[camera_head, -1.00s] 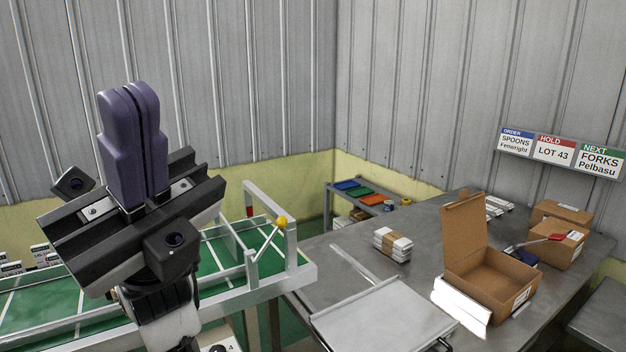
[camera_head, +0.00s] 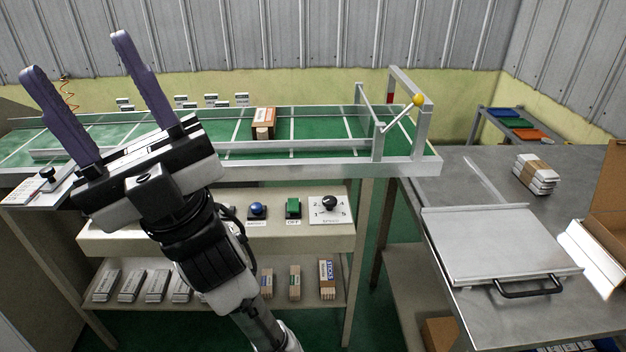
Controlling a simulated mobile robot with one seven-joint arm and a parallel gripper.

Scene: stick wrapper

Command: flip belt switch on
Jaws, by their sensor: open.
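A green switch (camera_head: 293,208) sits on the shelf panel below the conveyor belt (camera_head: 320,130), above a small plate that reads OFF. My arm hides the left part of the control shelf.
A brown-wrapped bundle (camera_head: 264,122) stands on the belt. A metal frame with a yellow-knobbed lever (camera_head: 418,100) rises at the belt's right end. Wrapped packs (camera_head: 325,279) stand on the lower shelf. A steel table (camera_head: 470,170) with a flat hinged plate (camera_head: 495,245) is at the right.

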